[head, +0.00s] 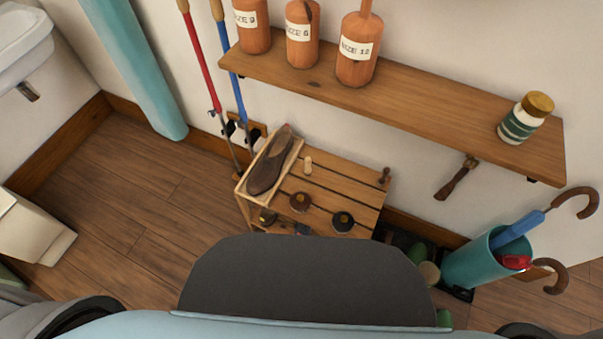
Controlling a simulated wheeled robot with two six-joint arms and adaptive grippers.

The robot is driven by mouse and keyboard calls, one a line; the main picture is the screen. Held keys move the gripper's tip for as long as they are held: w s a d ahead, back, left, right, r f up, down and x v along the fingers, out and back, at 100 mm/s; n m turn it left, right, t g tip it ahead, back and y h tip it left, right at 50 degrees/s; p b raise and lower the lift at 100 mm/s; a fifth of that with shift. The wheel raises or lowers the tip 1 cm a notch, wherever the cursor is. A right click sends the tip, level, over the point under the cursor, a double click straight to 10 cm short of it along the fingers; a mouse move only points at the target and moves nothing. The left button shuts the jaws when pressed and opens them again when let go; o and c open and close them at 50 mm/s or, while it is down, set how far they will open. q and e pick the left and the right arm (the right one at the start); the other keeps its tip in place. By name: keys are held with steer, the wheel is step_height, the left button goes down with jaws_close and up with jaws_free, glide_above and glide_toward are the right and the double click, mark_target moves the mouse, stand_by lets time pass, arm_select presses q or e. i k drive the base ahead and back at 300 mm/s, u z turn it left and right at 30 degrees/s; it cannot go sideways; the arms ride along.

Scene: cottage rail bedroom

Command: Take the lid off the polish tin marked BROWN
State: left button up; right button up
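Two small round tins sit on the slatted top of a low wooden rack (335,182) by the wall. One tin (300,202) has a brown top and the other tin (343,221) has a black top with a pale spot in the middle. Both look closed. Any lettering on them is too small to read, so I cannot confirm which is marked BROWN. Another brownish round thing (267,217) shows at the rack's lower left, partly hidden. Neither of my grippers is in view.
A brown shoe (270,172) lies in a tray on the rack, beside a small pale peg (308,165). A wall shelf (430,108) with wooden shoe forms and a jar (524,118) hangs above. A teal umbrella stand (470,263) stands right.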

mark_target(300, 201)
steer(key=k, duration=0.5)
steer(key=z, duration=0.7)
steer(key=i, duration=0.75)
steer(key=z, duration=0.05)
